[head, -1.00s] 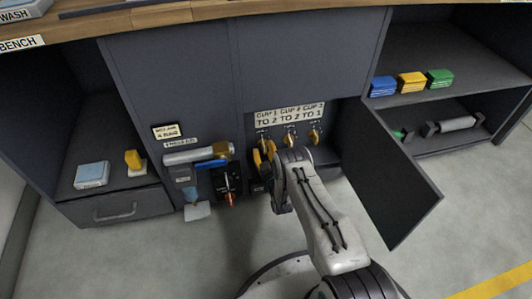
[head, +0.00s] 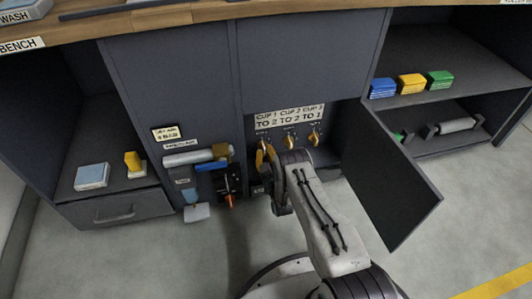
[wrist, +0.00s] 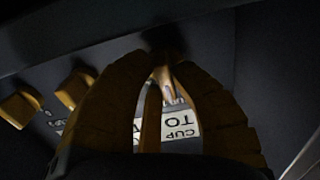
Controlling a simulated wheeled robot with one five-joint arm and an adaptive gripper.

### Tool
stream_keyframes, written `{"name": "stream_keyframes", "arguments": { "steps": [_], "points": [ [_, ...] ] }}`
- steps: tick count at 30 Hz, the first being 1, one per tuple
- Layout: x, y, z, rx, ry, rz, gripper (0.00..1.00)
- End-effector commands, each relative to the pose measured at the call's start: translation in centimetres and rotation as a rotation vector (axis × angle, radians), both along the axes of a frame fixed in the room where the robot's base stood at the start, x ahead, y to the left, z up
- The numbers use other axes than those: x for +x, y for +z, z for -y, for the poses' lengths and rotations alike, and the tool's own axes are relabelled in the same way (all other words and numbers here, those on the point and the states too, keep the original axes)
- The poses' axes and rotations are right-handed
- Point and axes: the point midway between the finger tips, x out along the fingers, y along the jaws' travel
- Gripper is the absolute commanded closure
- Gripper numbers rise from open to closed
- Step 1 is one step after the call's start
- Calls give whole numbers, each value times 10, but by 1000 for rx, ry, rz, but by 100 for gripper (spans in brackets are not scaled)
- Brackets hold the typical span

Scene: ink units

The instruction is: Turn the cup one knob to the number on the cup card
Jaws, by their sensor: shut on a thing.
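The cup card (head: 289,116) hangs above a row of three yellow knobs in the open bay; it reads CUP 1 TO 2, CUP 2 TO 2, CUP 3 TO 1. The cup one knob is the left one, mostly hidden by my gripper (head: 263,153). My gripper is shut on it; in the wrist view both fingers (wrist: 164,68) close around it, with a pale sliver (wrist: 169,88) showing between them. The cup two knob (head: 290,141) and cup three knob (head: 314,138) stand free to the right. The dial numbers are too small to read.
An open door (head: 392,190) stands to the right of my arm. Left of the bay are a grey cylinder with a blue handle (head: 211,166) and a red-tipped lever (head: 230,201). Shelves at right hold blue, yellow and green boxes (head: 411,83).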

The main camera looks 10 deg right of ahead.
Motion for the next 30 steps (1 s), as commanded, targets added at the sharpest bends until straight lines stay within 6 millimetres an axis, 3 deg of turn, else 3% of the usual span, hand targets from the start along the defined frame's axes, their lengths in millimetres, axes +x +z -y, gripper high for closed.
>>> {"name": "stream_keyframes", "arguments": {
  "steps": [11, 30],
  "points": [
    [0, -1, -2, 92, 4, -1, 100],
    [0, -4, -5, 666, 7, 1, 100]
  ]
}}
